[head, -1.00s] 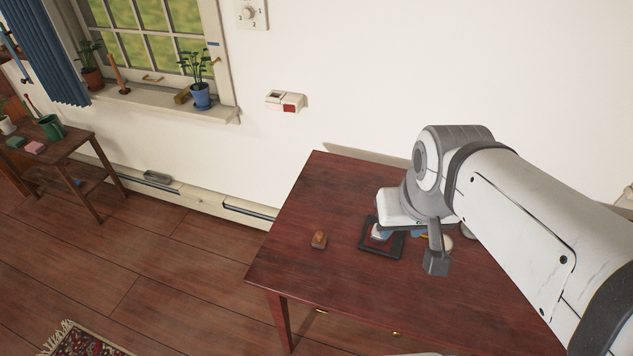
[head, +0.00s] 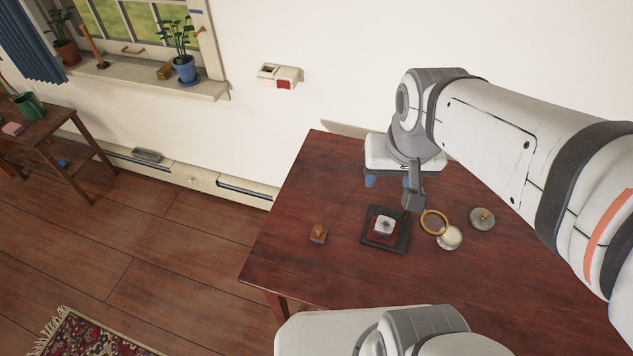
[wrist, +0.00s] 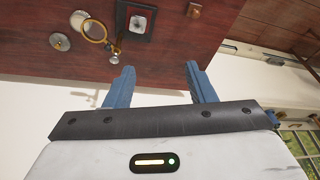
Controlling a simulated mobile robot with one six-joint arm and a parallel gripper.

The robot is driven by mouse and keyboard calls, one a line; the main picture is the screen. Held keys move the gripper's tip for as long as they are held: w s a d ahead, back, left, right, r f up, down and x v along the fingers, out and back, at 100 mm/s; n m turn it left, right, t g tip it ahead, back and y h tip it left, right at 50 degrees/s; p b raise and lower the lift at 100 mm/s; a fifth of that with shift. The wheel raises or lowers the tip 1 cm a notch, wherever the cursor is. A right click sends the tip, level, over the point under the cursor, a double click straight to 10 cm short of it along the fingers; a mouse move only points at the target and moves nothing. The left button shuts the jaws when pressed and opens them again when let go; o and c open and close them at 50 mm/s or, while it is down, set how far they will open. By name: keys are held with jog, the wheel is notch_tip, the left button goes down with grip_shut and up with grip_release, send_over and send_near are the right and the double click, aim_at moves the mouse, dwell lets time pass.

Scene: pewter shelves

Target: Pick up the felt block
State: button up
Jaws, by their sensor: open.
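No block in view is clearly felt. A small brown block with an orange-brown top (head: 318,233) lies on the dark red table, left of a black-framed tray (head: 370,245); it also shows at the top of the wrist view (wrist: 193,10). A small pale grey-white piece with a dark middle (head: 385,225) sits in the tray, and in the wrist view too (wrist: 138,22). My gripper (head: 387,182) is above the back of the table, its blue fingers apart and empty. In the wrist view the gripper (wrist: 159,70) points toward the table, clear of every object.
Right of the tray are a brass-rimmed magnifying glass (head: 434,222), a round cream object (head: 450,238) and a grey disc with a brass knob (head: 482,218). A wall stands behind the table. A side table (head: 45,130) at far left holds a pink block (head: 13,129). The table's front left is clear.

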jog(key=w+a+f+m+g+b, duration=0.25)
jog(key=w+a+f, duration=0.25)
jog(key=w+f, duration=0.5)
jog(key=m+b, duration=0.2)
jog(key=m, duration=0.2)
send_over(319, 228)
jog(key=shift+g, duration=0.35)
jog(key=f, duration=1.6)
jog(key=shift+w+f, duration=0.2)
jog(key=shift+f, duration=0.2)
jog(key=shift+s+f+p, duration=0.15)
jog(key=shift+f+p, duration=0.35)
jog(key=shift+f, duration=3.55)
jog(key=shift+c, duration=0.2)
jog(key=c, duration=0.6)
